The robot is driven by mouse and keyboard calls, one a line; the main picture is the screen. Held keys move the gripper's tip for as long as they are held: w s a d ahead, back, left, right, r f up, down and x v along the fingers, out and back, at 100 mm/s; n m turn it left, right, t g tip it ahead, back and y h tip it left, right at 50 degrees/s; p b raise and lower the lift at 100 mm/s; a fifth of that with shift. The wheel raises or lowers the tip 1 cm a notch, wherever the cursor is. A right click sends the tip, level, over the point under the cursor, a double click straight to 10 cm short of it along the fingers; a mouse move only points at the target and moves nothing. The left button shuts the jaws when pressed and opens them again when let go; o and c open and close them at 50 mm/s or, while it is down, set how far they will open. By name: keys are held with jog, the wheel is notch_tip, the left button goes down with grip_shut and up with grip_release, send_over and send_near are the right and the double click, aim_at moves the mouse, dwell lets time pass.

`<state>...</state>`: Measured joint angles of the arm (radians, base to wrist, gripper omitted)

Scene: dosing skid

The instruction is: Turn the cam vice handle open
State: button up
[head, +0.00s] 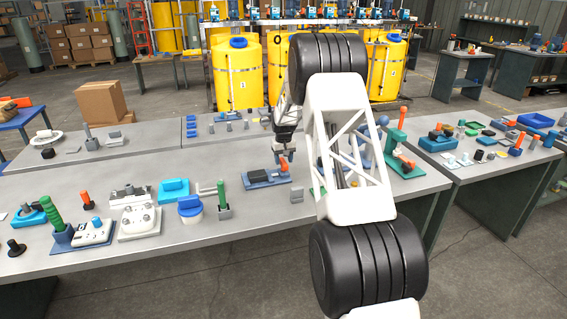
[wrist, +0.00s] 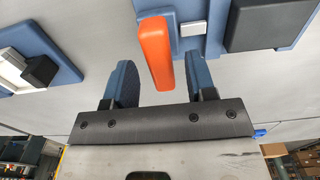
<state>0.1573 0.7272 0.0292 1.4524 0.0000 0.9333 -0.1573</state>
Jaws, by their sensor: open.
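The cam vice is a blue base plate (head: 250,185) with a dark block (head: 262,174) on it, in the middle of the bench in the head view. Its orange handle (head: 284,166) is at the plate's right part. The handle (wrist: 155,52) is large in the wrist view, beside the dark block (wrist: 268,22). My gripper (head: 286,155) is over the handle. In the wrist view my open gripper (wrist: 159,68) has one blue finger on each side of the handle, with a visible gap to both. Whether the fingertips reach its full depth cannot be told.
A blue cup-like fixture (head: 190,207) and a grey-green upright (head: 223,203) stand to the left. A green press-like fixture (head: 400,150) stands to the right. Bare bench lies in front of the vice.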

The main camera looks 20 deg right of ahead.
jog(key=shift+f, duration=0.75)
jog(key=c, duration=0.9)
